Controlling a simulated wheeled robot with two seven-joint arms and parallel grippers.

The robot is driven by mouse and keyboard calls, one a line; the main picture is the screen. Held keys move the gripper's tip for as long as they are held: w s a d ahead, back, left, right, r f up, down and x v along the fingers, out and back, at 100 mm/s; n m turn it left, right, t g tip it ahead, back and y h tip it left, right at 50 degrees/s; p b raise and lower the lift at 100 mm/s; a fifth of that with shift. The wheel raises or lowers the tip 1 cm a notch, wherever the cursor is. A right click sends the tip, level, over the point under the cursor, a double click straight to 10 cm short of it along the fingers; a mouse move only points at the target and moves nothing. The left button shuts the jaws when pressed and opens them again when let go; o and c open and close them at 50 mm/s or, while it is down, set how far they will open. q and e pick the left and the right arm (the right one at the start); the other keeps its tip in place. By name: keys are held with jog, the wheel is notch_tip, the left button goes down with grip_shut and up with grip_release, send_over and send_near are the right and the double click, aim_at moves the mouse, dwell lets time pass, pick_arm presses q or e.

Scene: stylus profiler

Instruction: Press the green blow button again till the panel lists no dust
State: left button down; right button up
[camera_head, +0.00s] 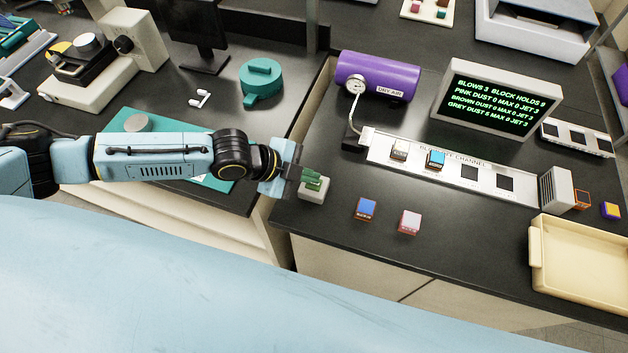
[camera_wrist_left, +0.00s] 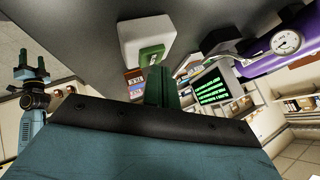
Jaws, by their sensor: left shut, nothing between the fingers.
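The green blow button (camera_wrist_left: 152,54) sits on a small white box, which also shows in the head view (camera_head: 314,196) at the bench's left front corner. My left gripper (camera_head: 314,181) is shut and empty, with its green fingertips right at the button. In the left wrist view the fingertips (camera_wrist_left: 157,76) overlap the button's edge; I cannot tell whether they touch it. The panel (camera_head: 495,103) reads blows 3, block holds 9, pink dust 0, brown dust 0 and apparently grey dust 5. My right gripper (camera_wrist_left: 31,72) shows in the left wrist view with its fingers apart.
A purple dry air tank (camera_head: 376,77) with a gauge stands behind the metal blow-off channel (camera_head: 520,189), which carries a pale block (camera_head: 399,150) and a blue block (camera_head: 436,159). A blue block (camera_head: 366,208) and a pink block (camera_head: 409,222) lie in front. A cream tray (camera_head: 538,270) is at right.

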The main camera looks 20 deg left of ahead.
pick_arm(q)
jog(key=shift+f, duration=0.4)
jog(key=shift+r, duration=0.15)
dwell(0.4)
jog(key=shift+r+p, duration=0.65)
jog(key=shift+r, duration=0.05)
notch_tip(320, 180, up, 5)
jog(key=p, duration=0.5)
dwell(0.5)
